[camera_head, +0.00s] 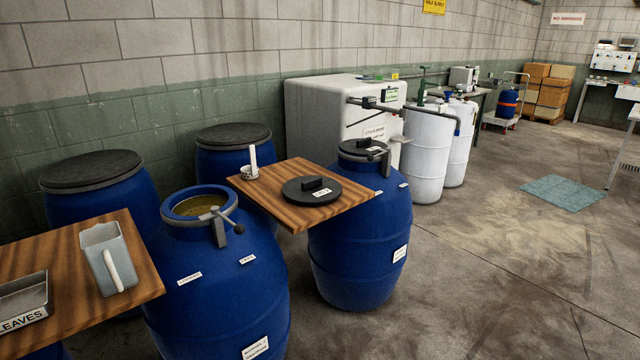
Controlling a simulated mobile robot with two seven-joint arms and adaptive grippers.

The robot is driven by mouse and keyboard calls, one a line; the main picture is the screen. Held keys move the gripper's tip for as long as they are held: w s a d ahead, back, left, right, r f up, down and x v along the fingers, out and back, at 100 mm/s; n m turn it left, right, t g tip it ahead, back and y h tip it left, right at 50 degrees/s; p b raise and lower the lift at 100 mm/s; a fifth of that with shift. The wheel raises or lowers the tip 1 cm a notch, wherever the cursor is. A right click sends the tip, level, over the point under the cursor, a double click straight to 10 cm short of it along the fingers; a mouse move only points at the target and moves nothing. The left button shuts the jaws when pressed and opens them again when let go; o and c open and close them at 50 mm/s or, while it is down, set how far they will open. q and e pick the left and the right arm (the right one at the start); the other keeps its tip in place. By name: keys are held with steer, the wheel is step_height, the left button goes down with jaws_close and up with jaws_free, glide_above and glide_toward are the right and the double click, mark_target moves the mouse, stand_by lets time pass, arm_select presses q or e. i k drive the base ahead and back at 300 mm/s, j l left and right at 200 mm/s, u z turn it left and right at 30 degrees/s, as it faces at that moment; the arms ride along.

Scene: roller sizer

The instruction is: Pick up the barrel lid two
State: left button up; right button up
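A round black lid (312,191) with a block handle and a small white label lies flat on a wooden board (335,212); its label is too small to read. A second black lid (361,149) sits on top of the blue barrel (362,262) right of the board, with a clamp at its rim. I cannot tell from the labels which lid is number two. An open blue barrel (215,285) in front shows yellowish contents and a lever clamp on its rim. Neither of my grippers shows in the view.
A grey jug (107,258) and a metal tray (22,302) sit on a wooden board at left. Closed blue barrels stand behind. The floor at right is open, with a teal mat (562,193).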

mark_target(308, 190)
steer(key=i+l, duration=0.75)
steer(key=l+u, duration=0.05)
steer(key=l, duration=0.05)
